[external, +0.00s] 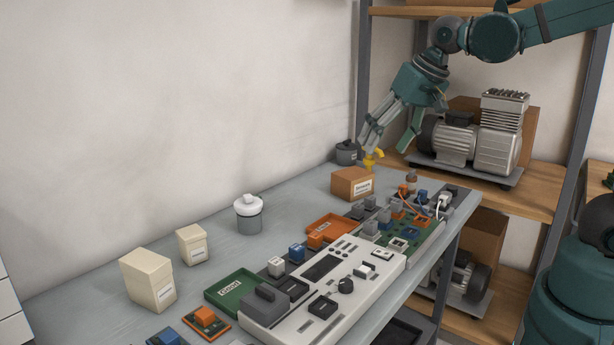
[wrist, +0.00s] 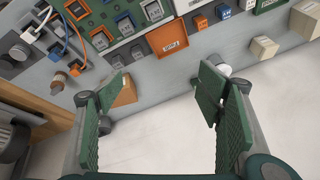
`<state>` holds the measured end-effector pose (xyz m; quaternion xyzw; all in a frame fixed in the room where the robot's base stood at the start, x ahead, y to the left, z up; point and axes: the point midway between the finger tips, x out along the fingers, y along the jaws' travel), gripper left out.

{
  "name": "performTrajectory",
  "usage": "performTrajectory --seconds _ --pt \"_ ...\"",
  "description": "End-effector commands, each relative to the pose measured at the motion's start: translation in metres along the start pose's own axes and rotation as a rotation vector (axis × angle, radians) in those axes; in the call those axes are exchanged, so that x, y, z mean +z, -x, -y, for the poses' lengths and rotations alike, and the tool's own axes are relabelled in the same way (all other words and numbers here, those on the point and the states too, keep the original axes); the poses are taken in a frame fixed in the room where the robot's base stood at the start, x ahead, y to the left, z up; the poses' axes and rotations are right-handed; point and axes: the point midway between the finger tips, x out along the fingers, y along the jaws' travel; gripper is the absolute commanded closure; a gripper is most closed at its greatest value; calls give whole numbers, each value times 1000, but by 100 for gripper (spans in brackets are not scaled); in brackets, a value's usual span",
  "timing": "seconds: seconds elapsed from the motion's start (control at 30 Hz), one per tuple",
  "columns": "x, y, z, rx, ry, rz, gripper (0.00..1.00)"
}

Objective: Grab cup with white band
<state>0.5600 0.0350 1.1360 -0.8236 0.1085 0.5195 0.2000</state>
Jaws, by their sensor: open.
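A grey cup with a white band and a white knobbed top (external: 248,215) stands upright on the grey table, left of the centre. Its white top also shows in the wrist view (wrist: 217,71), partly hidden behind the right finger. My gripper (external: 388,146) is high over the far end of the table, well to the right of this cup and apart from it. Its green fingers are spread wide in the wrist view (wrist: 160,84), with nothing between them. A dark grey cup (external: 347,153) stands at the table's far edge, near the gripper.
Cream boxes (external: 148,279) (external: 192,244) stand left of the banded cup. A white control panel (external: 335,280), green tray (external: 237,290) and orange tray (external: 333,227) fill the front. Shelving stands right.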

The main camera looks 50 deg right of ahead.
Motion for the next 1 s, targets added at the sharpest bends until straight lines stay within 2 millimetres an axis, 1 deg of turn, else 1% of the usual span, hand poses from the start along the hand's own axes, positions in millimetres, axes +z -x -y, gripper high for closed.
performTrajectory --seconds 0.03,0.1,0.47,0.77,1.0 --pt "-8 0 7 2 -20 8 34" --pt "-16 -1 15 7 -55 20 34" --pt "-53 -16 55 41 -230 77 34" --pt "-81 -36 88 77 -376 118 34" --pt "-100 -56 115 114 -492 147 34"
